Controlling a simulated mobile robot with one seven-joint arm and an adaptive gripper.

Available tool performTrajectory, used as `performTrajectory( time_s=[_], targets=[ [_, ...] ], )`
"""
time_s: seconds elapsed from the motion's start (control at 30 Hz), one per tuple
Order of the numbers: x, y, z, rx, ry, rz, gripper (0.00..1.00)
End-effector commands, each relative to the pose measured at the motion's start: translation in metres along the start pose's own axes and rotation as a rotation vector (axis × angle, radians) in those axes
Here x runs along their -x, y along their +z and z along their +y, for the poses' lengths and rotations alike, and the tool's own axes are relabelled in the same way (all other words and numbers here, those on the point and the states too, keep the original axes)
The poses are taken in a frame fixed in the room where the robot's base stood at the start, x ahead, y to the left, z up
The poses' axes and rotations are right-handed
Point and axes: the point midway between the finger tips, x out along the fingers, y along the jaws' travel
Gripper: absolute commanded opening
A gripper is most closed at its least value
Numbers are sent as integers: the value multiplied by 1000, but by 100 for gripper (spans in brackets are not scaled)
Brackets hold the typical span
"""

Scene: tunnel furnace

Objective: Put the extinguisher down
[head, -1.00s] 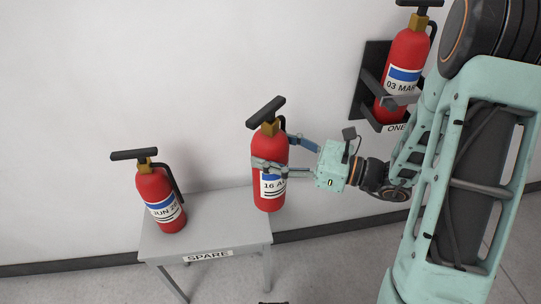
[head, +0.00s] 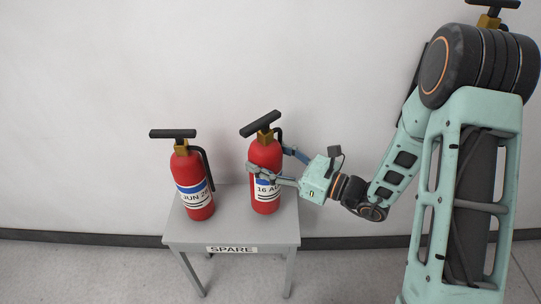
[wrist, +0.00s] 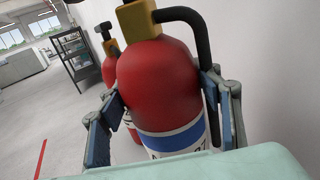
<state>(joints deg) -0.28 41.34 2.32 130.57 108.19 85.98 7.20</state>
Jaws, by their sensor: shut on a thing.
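A red extinguisher (head: 265,155) with a black handle and a label starting "16 A" is held upright over the right part of the grey SPARE table (head: 230,228). My gripper (head: 268,172) is shut around its body from the right. Its base appears at the tabletop, but I cannot tell whether it touches. In the wrist view the held extinguisher (wrist: 158,85) fills the middle, with a finger on each side. A second red extinguisher (head: 192,180), labelled "JUN", stands on the table's left part and shows partly behind the held one in the wrist view (wrist: 113,68).
A white wall (head: 80,120) rises close behind the table. A further extinguisher's top (head: 493,12) shows at upper right, mostly hidden by my arm. The wrist view shows a dark shelf rack (wrist: 75,55) and open floor at left. A gap separates the two extinguishers.

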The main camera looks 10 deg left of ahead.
Motion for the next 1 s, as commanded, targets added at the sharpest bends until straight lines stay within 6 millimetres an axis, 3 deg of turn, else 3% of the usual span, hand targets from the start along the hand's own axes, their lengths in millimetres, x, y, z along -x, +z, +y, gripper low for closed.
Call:
performTrajectory(
  time_s=[0.23,0.67,0.7,0.83,1.0],
  targets=[
    [-4,-28,0,2,2,-11,1],
    [-3,-32,0,4,2,-11,1],
    [-2,-36,0,0,1,0,61],
    [-2,-36,0,0,1,0,75],
    [-2,-36,0,0,1,0,76]
  ],
)
